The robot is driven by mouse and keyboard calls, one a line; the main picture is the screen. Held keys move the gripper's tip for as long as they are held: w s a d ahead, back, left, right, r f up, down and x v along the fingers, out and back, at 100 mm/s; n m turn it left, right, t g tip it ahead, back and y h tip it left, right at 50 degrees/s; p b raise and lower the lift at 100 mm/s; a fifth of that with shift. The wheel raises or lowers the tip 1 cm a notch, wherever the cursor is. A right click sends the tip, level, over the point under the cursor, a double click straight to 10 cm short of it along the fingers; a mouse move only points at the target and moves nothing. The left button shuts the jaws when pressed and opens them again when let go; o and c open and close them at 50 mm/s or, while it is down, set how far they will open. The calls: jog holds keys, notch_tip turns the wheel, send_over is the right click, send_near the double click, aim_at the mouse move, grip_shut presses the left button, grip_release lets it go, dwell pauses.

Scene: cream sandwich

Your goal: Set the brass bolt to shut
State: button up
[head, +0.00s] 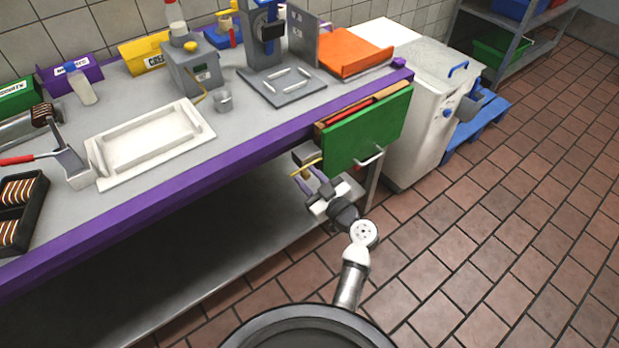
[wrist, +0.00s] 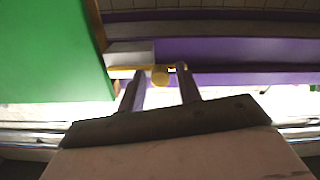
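The brass bolt (head: 307,166) is a thin yellow rod at a grey block (head: 304,153) under the purple table edge, left of the green drawer front. In the wrist view, its rod and round knob (wrist: 161,76) show ahead, beside the grey block (wrist: 129,54). My gripper (head: 312,182) is just in front of the bolt; its two purple fingers are apart. In the wrist view, my gripper (wrist: 161,84) has a finger on each side of the knob, with gaps visible. Contact is not clear. I cannot tell whether the bolt stands open or shut.
The green drawer (head: 368,132) stands pulled out close to the right of my gripper, with a metal handle (head: 369,158). A lower metal shelf (head: 215,262) runs under the table. A white cabinet (head: 420,125) stands further right.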

grip_shut()
jog(key=shift+w+d+f+b, duration=0.15)
jog(key=shift+w+d+b, duration=0.1)
jog(key=shift+b, duration=0.3)
jog(key=shift+w+d+f+b, duration=0.1)
jog(key=shift+w+d+b, duration=0.45)
jog(key=shift+d+b, duration=0.4)
jog(key=shift+w+d+r+b, duration=0.3)
jog(key=shift+d+r+b, duration=0.05)
jog(key=shift+d+b, duration=0.1)
jog(key=shift+o, duration=1.1)
grip_release()
